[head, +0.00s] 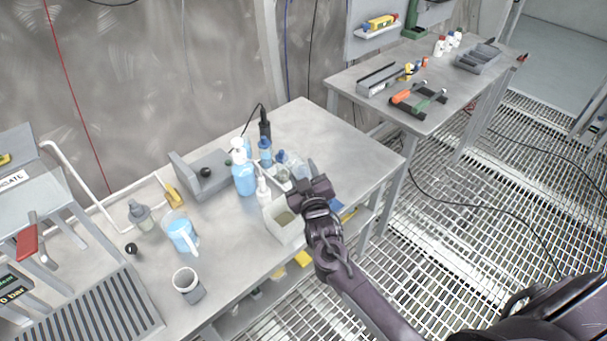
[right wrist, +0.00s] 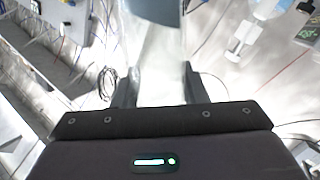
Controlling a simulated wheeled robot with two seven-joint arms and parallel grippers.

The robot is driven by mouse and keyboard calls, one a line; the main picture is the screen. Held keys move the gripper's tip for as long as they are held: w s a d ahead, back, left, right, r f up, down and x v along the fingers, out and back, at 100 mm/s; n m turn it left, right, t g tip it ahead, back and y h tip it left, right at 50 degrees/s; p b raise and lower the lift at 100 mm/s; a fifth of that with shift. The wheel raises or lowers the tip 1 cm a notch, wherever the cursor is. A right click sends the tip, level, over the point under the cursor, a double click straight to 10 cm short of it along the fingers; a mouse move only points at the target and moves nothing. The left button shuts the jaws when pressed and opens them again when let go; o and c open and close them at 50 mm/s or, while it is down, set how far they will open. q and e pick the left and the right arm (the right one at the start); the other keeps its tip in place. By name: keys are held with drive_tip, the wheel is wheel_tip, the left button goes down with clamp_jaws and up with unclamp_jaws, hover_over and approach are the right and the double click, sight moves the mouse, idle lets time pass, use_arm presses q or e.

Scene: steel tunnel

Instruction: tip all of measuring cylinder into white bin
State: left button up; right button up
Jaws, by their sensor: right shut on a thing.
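My right gripper (head: 308,192) is over the workbench, just right of and above the white bin (head: 291,236). In the right wrist view the right gripper (right wrist: 158,88) is shut on a clear, see-through body, the measuring cylinder (right wrist: 163,62). In the head view the gripper mostly hides the cylinder, so its tilt and contents cannot be told. The white bin stands open near the front edge of the bench, with something brownish inside. My left gripper is in neither view.
Left of the bin stand a blue pump bottle (head: 244,178), a jug of blue liquid (head: 181,234) and a grey-white cup (head: 188,286). Small bottles crowd behind the gripper. The bench's right end (head: 360,150) is clear. A second table (head: 440,85) with tools stands farther right.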

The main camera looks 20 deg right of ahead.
drive_tip(key=shift+s+d+f+n+b, duration=0.1)
drive_tip(key=shift+d+f+n+b, duration=0.1)
drive_tip(key=shift+f+n+b, duration=0.45)
drive_tip(key=shift+w+d+f+n+b, duration=0.15)
drive_tip(key=shift+f+b, duration=0.2)
drive_tip(key=shift+f, duration=0.6)
drive_tip(key=shift+s+d+f+n+b, duration=0.25)
drive_tip(key=shift+f+b, duration=0.25)
drive_tip(key=shift+f, duration=0.3)
drive_tip(key=shift+w, duration=0.1)
drive_tip(key=shift+d+f+n+b, duration=0.2)
drive_tip(key=shift+f+n, duration=0.4)
drive_tip(key=shift+n, duration=0.1)
drive_tip(key=shift+d+f+n+b, duration=0.2)
drive_tip(key=shift+f+n, duration=0.35)
drive_tip(key=shift+n, duration=0.1)
